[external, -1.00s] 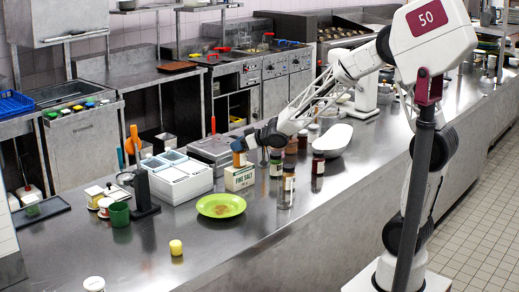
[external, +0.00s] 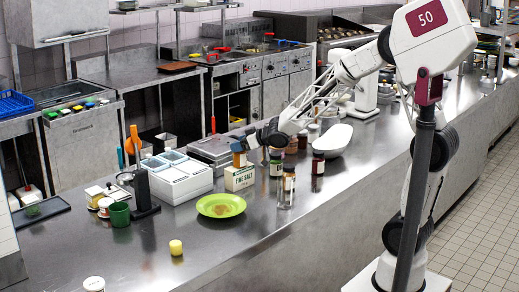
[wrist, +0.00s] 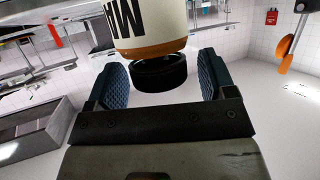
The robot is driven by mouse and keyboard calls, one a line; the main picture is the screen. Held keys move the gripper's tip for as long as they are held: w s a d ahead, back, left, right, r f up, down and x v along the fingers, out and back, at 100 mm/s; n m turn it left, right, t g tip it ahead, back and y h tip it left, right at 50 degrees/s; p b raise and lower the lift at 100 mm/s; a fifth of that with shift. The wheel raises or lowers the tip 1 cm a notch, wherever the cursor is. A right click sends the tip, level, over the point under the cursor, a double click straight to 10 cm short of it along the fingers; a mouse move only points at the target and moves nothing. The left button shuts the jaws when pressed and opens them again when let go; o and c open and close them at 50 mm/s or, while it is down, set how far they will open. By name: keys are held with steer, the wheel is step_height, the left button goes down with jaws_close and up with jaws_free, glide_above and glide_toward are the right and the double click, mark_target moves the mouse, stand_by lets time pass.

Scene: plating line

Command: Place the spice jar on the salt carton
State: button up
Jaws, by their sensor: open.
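The salt carton (external: 239,179), a pale box with dark lettering, stands upright on the steel counter behind the green plate. The spice jar (external: 239,159), with orange-brown contents, appears to rest on top of the carton. My gripper (external: 242,144) is right above and beside the jar. In the wrist view the jar (wrist: 150,25) shows a white label with upside-down lettering, an orange-brown band and a black cap (wrist: 159,74). The blue pads of my open gripper (wrist: 160,80) lie on both sides of the cap, with a visible gap at each side. The carton is not visible in the wrist view.
A white container set (external: 177,180) stands left of the carton. The green plate (external: 221,206) lies in front. Several bottles, including a tall one (external: 287,187), stand to the right. A yellow cup-like piece (external: 176,247) stands on the mostly clear front counter.

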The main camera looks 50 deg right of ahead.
steer(key=v, duration=1.1)
steer(key=shift+s+r, duration=0.15)
steer(key=shift+d, duration=0.1)
stand_by(0.3)
steer(key=s+d+r+m+g+h, duration=0.3)
steer(key=s+d+h, duration=0.4)
steer(key=s, duration=0.6)
steer(key=s+f+m+g+y, duration=0.1)
steer(key=s+g, duration=0.6)
steer(key=s, duration=1.2)
steer(key=shift+s+f+m+y, duration=0.3)
steer(key=shift+s+f+y, duration=0.15)
steer(key=shift+f, duration=0.4)
